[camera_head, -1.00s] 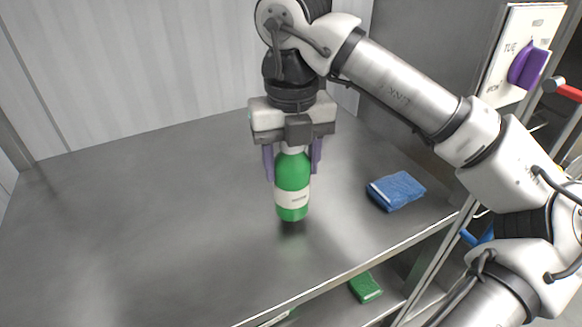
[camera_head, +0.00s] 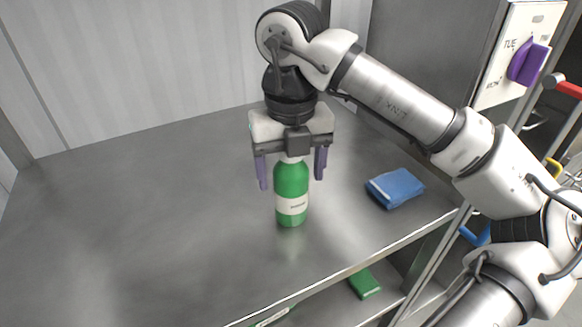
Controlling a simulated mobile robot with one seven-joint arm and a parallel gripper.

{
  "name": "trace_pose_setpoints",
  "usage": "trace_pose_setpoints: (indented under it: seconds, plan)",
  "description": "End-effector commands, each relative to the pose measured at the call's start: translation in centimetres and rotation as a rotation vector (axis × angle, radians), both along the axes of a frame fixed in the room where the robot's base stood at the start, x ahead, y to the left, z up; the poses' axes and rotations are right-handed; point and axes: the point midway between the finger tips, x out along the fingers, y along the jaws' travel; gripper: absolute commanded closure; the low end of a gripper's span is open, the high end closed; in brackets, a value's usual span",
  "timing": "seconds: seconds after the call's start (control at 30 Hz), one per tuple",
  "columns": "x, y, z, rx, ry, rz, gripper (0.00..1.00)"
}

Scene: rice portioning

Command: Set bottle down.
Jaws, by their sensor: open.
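A green bottle (camera_head: 291,186) with a white label stands upright on the grey metal table (camera_head: 160,220), near the middle of the view. My gripper (camera_head: 291,175) is right above it, pointing down. Its two purple fingers are spread, one on each side of the bottle's upper part, with gaps between them and the bottle. The bottle's top is partly hidden by the gripper body.
A folded blue cloth (camera_head: 396,187) lies on the table to the right of the bottle. A green item (camera_head: 363,283) rests on a lower shelf below the front edge. A dial panel (camera_head: 517,60) with a purple knob is at upper right. The table's left side is clear.

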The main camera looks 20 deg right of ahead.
Motion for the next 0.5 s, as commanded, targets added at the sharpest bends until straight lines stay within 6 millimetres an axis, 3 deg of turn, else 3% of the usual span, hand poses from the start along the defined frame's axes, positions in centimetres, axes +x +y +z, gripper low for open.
trace_pose_setpoints:
  seconds: [0.27,0.5]
  plan:
    - [0.0,0.0,2.2,-0.001,-0.001,0.000,0.27]
    - [0.0,0.0,7.0,-0.001,-0.002,-0.001,0.27]
